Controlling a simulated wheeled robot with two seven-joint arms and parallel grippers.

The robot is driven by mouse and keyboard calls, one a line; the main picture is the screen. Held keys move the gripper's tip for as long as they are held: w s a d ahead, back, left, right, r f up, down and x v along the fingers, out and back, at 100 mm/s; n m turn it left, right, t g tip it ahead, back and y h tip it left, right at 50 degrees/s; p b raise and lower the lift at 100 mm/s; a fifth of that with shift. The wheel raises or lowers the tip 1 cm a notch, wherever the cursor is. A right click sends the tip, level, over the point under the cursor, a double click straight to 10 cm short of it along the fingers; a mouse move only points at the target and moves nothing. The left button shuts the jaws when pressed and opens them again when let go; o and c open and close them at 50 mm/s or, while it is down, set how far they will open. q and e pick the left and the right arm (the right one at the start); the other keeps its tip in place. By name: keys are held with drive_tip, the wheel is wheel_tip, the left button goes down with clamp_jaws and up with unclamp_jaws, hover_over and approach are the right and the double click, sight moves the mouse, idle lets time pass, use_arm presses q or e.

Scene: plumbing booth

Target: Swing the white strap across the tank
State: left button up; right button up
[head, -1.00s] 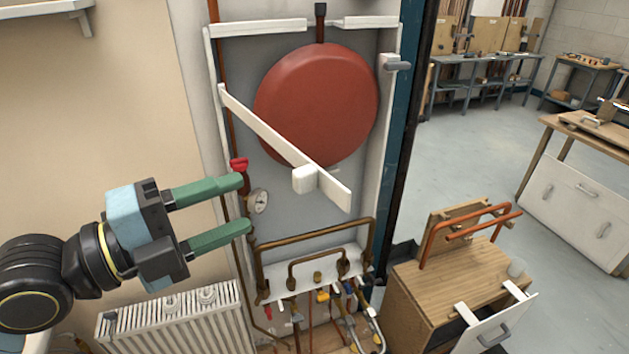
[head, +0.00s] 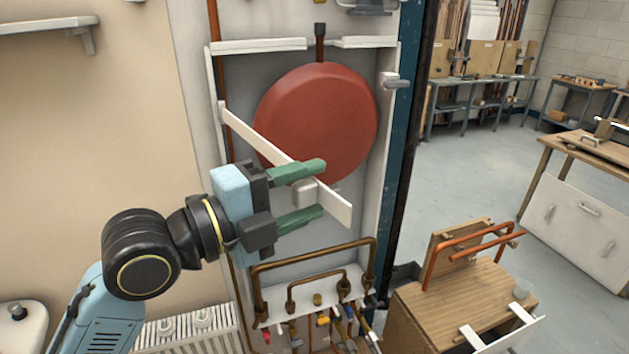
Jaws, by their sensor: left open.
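The white strap (head: 258,140) slants from the upper left of the frame down to the lower right, in front of the round red tank (head: 318,115). Its left end meets the left side of the white frame, and its right end stands free, out from the panel. A white block-shaped knob (head: 304,194) sits on the strap near its lower right part. My left gripper (head: 321,188) is open, its green fingers above and below the knob in the picture. I cannot tell whether they touch it. My right gripper is not in view.
A white catch with a grey handle (head: 395,83) is on the frame's right side. Copper pipes (head: 314,255) and valves lie below the tank. A wooden cabinet (head: 465,290) with an orange pipe stands at lower right. A radiator (head: 190,330) is at lower left.

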use_arm(q)
drive_tip(key=shift+x, duration=0.85)
clamp_jaws()
